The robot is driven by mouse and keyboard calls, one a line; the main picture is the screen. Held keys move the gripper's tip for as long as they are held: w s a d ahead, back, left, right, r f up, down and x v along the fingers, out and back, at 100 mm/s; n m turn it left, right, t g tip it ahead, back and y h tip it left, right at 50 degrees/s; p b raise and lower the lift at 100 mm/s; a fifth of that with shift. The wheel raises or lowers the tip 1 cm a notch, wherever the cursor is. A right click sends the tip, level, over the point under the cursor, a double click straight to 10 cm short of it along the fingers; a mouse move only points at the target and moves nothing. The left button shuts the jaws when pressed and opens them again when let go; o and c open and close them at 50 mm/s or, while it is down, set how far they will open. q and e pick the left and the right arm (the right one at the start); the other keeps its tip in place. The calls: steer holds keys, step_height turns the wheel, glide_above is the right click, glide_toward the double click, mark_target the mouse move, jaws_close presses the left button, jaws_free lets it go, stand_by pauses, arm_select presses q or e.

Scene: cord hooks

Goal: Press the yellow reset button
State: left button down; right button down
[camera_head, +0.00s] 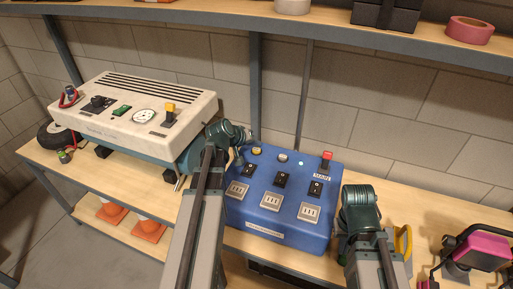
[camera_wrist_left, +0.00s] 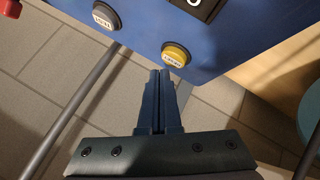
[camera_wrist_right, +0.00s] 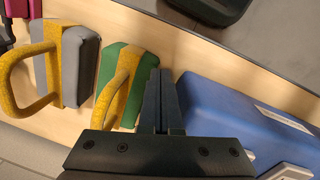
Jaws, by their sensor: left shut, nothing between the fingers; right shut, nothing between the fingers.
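The blue control box (camera_head: 272,228) stands on the bench in the head view. The yellow button (camera_head: 257,150) is at the back left of its top; it also shows in the left wrist view (camera_wrist_left: 176,55), with small lettering on its cap. My left gripper (camera_wrist_left: 160,72) is shut and empty. Its fingertips appear just beside the yellow button in the left wrist view; I cannot tell whether they touch it. My right gripper (camera_wrist_right: 160,74) is shut and empty, beside the box's right side, between the box and a green block with a yellow handle (camera_wrist_right: 125,85).
A grey button (camera_head: 283,157) sits right of the yellow one, then a red-topped lever (camera_head: 327,160). A cream machine (camera_head: 135,115) stands left. A grey block with a yellow handle (camera_wrist_right: 80,65) and a pink device (camera_head: 485,252) are right.

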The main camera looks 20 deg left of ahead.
mark_target(255, 151)
stand_by(0.3)
arm_select(q)
step_height(255, 151, up, 5)
steer(key=p, duration=0.5)
steer(key=shift+r, duration=0.1)
stand_by(0.7)
